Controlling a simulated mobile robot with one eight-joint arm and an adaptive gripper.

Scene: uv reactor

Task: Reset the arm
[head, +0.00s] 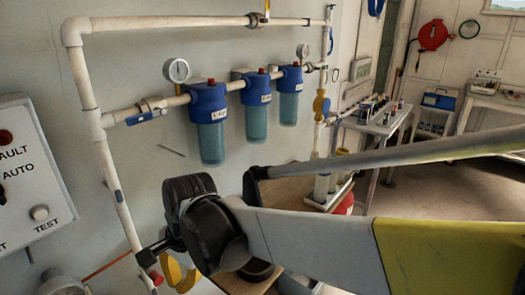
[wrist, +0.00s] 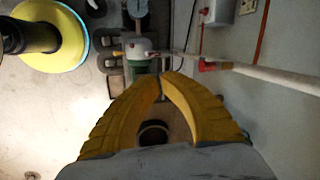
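My arm reaches in from the right of the head view, with a yellow and white link and a dark wrist joint. It stands in front of the piping wall. My gripper (head: 180,275) shows as a bit of yellow below the wrist, largely hidden by it. In the wrist view, my gripper (wrist: 161,76) has two yellow curved fingers whose tips meet. Nothing is seen held between them, and floor shows through the gap behind the tips.
A control box (head: 38,185) is on the left wall. White pipes (head: 103,155) and blue filter housings (head: 209,120) run along the wall close to my wrist. A bench (head: 375,125) stands further back. Open floor (head: 440,190) lies to the right. A red-marked pipe (wrist: 255,72) is near my fingers.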

